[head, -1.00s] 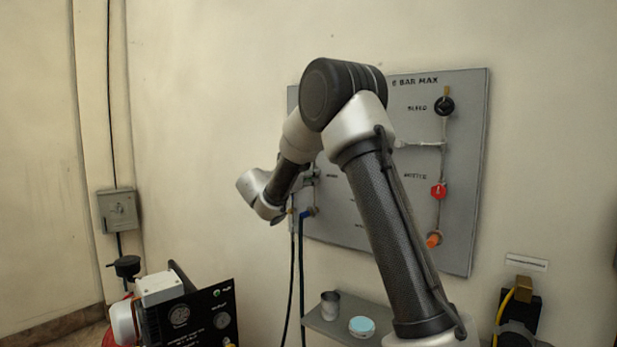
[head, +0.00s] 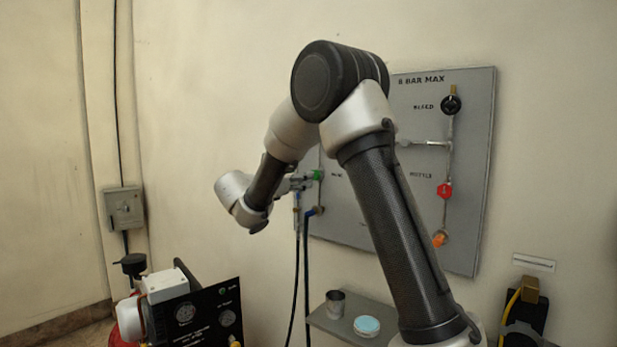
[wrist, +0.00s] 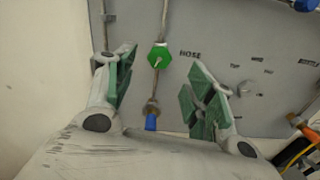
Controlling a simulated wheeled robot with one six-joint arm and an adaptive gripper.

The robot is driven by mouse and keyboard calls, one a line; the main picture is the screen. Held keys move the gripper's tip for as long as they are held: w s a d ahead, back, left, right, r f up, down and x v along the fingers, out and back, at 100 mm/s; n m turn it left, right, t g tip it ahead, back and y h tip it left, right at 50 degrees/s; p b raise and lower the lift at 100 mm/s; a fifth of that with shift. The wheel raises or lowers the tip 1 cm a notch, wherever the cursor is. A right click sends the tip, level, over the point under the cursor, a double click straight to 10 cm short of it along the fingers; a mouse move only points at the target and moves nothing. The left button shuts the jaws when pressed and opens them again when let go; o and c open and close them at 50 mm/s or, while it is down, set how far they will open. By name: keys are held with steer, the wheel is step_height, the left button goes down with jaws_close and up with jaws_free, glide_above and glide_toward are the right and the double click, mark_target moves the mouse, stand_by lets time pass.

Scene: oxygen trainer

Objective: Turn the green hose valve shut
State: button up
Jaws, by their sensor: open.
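The green hose valve (wrist: 159,56) is a green hexagonal handle on a thin vertical pipe, with the word HOSE beside it on the grey panel (wrist: 225,25). It also shows as a small green spot in the head view (head: 318,175), partly hidden by my arm. My gripper (wrist: 158,75) is open and empty, one green-padded finger on each side of the valve in the wrist view. I cannot tell how far the fingertips are from the handle. In the head view my gripper (head: 298,182) is small and partly hidden.
A blue fitting (wrist: 151,122) sits on the pipe below the valve. A red knob (head: 444,190), an orange fitting (head: 440,239) and a black bleed knob (head: 452,104) are on the panel's right side. A shelf below holds a metal cup (head: 335,304) and a blue-lidded tin (head: 366,326).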

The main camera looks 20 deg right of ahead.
mark_target(315, 175)
steer(key=shift+v, duration=1.85)
steer(key=shift+d, duration=0.1)
steer(key=x, duration=1.1)
steer(key=shift+w+d, duration=0.1)
steer(key=c, duration=1)
